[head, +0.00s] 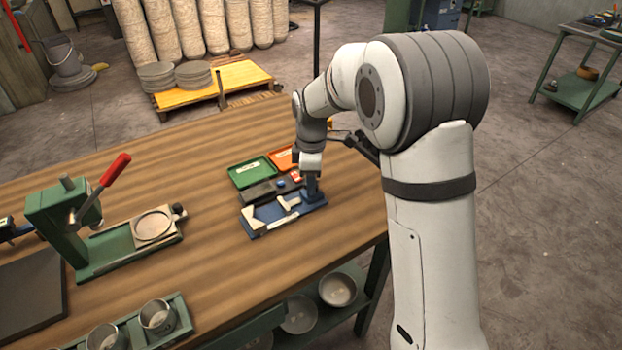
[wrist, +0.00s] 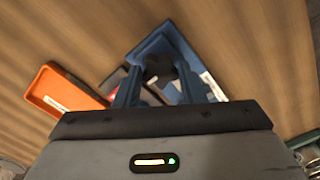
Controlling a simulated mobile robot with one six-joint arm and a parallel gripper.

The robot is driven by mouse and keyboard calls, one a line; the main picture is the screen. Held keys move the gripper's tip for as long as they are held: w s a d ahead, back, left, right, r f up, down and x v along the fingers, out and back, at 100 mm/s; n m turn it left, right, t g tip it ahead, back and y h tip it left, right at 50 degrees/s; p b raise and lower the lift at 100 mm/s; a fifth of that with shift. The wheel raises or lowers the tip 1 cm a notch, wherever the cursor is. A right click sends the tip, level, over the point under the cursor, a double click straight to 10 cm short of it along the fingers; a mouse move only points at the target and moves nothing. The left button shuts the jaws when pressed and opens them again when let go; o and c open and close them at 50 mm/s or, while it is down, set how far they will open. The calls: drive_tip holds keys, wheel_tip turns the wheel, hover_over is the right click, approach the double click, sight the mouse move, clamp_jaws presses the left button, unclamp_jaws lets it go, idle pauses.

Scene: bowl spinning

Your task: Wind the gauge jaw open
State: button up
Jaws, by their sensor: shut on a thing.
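The gauge is a blue fixture (head: 270,212) with pale jaw pieces (head: 258,218), lying on the wooden table in the head view. In the wrist view its blue frame (wrist: 188,48) sits ahead of my gripper. A dark lobed knob (wrist: 160,66) stands at the gauge's right end. My gripper (head: 312,190) points down onto that end, and in the wrist view its two fingers (wrist: 158,76) are on either side of the knob, shut on it. The fingers and arm hide much of the knob in the head view. The jaw gap is too small to read clearly.
A green tray (head: 252,171) and an orange tray (head: 281,158) lie just behind the gauge, with a dark tray (head: 258,190) between. A green press with a red lever (head: 114,170) stands at the left. Bare wooden tabletop (head: 215,235) lies between them.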

drive_tip(key=o, duration=1)
drive_tip(key=shift+r, duration=0.1)
wheel_tip(320, 180, up, 8)
drive_tip(key=shift+f, duration=0.15)
drive_tip(key=shift+s+d, duration=0.1)
drive_tip(key=shift+d, duration=0.05)
drive_tip(key=s+d+r+m+t, duration=0.1)
drive_tip(key=s+d+r+m, duration=0.3)
drive_tip(key=s+d+m, duration=0.75)
drive_tip(key=s, duration=0.3)
drive_tip(key=s+d+f+m+t, duration=0.1)
drive_tip(key=s+d+m, duration=0.1)
drive_tip(key=s, duration=0.4)
drive_tip(key=s+d+f+m, duration=0.1)
drive_tip(key=s+d+m, duration=0.2)
drive_tip(key=s+m, duration=0.1)
drive_tip(key=shift+s+f+t, duration=0.25)
drive_tip(key=shift+s+t, duration=0.05)
drive_tip(key=shift+s, duration=0.35)
